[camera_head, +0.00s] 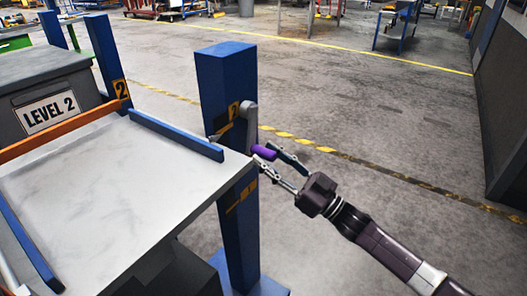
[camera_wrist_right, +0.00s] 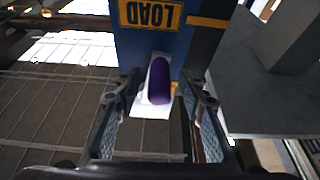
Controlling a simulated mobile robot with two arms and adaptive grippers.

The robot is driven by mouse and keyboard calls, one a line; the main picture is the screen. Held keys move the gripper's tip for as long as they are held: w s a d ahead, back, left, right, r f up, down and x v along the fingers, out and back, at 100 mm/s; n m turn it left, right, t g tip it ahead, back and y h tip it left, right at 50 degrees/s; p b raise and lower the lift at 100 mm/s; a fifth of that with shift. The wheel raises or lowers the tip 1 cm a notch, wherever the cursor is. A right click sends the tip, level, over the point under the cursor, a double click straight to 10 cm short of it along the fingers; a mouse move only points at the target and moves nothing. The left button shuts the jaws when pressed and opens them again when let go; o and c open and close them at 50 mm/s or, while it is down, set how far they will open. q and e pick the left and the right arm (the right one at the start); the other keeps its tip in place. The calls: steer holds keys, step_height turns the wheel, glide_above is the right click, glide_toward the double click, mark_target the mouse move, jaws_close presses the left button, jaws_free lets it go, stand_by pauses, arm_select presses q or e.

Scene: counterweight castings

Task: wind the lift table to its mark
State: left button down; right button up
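The lift table's pale grey top (camera_head: 110,190) is at left, edged by blue rails and an orange bar (camera_head: 60,137). A blue post (camera_head: 226,85) stands at its right corner, with a yellow "2" label and a yellow mark lower down. A grey crank arm (camera_head: 250,125) on the post carries a purple grip (camera_head: 264,152). My right gripper (camera_head: 272,160) is open at the purple grip. In the right wrist view the purple grip (camera_wrist_right: 160,82) lies between the two spread fingers (camera_wrist_right: 158,108), with gaps on both sides. My left gripper is not in view.
A grey "LEVEL 2" block (camera_head: 45,95) stands behind the table top. More blue posts (camera_head: 105,55) stand at the far side. Open floor with yellow lines spreads to the right, up to a dark cabinet (camera_head: 508,110).

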steer(key=shift+x, duration=0.9)
steer(key=shift+c, duration=0.5)
jaws_close()
